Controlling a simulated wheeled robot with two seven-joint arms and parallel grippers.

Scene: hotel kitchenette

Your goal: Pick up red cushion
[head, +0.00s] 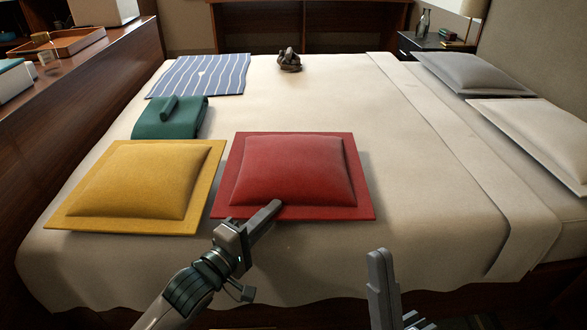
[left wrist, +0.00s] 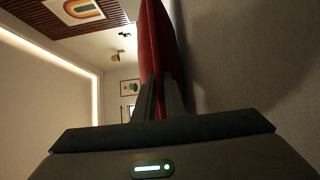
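The red cushion (head: 294,168) lies flat on the bed, right of the yellow cushion. It has a raised middle and a flat border. My left gripper (head: 272,208) is at its front border, left of the middle. One finger shows on top of the border; the other is hidden in the head view. In the left wrist view, the red cushion (left wrist: 158,50) passes between the two close-set fingers of my left gripper (left wrist: 159,98), which look shut on its edge. My right gripper (head: 378,262) is off the cushion at the bottom; its opening cannot be made out.
The yellow cushion (head: 138,182) lies close on the left. A folded green cloth (head: 172,118), a striped blue cloth (head: 202,75) and a dark object (head: 289,61) lie farther back. Grey (head: 471,72) and white pillows (head: 540,130) are right. The bed (head: 415,165) is clear right of the red cushion.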

